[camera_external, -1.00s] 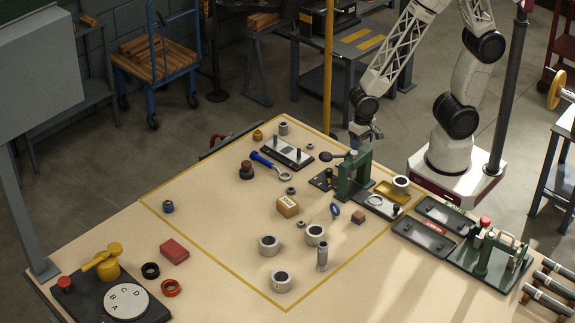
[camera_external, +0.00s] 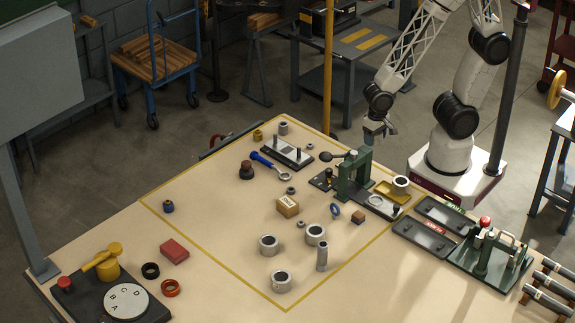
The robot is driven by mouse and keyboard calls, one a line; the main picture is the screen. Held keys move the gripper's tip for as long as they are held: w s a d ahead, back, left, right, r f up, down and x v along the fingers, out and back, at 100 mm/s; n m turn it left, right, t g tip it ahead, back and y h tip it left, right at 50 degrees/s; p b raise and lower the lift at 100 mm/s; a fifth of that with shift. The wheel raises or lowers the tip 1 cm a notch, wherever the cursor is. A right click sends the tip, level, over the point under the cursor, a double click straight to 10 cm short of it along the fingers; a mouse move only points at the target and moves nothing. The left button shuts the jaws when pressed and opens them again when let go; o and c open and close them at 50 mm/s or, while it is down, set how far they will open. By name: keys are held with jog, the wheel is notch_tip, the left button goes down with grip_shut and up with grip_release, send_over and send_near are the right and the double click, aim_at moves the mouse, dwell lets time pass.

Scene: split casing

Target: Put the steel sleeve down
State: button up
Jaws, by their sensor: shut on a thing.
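My gripper (camera_external: 377,135) hangs above the far right edge of the table, behind the green arbor press (camera_external: 355,178). It is shut on a small grey piece, which I take to be the steel sleeve (camera_external: 391,128). The sleeve is tiny and partly hidden by the fingers, so its exact tilt cannot be told. It is held in the air, apart from the table. Below and in front of it is a yellow tray (camera_external: 388,193) beside the press, with a grey ring-shaped part (camera_external: 401,183) at its right end.
Thick grey rings (camera_external: 269,249) and an upright grey cylinder (camera_external: 322,258) stand on the front of the yellow-outlined area.

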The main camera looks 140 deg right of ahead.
jog(key=shift+w, duration=0.1)
dwell(0.3)
jog(key=w+d+r, duration=0.2)
jog(key=w+d, duration=0.2)
jog(key=w, duration=0.7)
jog(key=w+d+r+h, duration=0.1)
jog(key=w+d+r, duration=0.15)
jog(key=w, duration=0.95)
jog(key=w+d+r, duration=0.2)
jog(key=w+d, duration=0.2)
jog(key=w, duration=0.7)
jog(key=shift+n, duration=0.9)
jog(key=w+f, duration=0.2)
jog(key=f, duration=0.1)
jog(key=w+f, duration=0.1)
jog(key=f, duration=0.1)
jog(key=shift+w+d+f, duration=0.2)
jog(key=shift+w+d, duration=0.05)
jog(key=shift+w, duration=0.15)
jog(key=shift+w+f, duration=0.4)
jog(key=shift+f, duration=0.2)
send_over(238, 201)
jog(key=shift+a+f, duration=0.25)
jog(key=shift+f, duration=0.45)
jog(key=shift+f, duration=1.75)
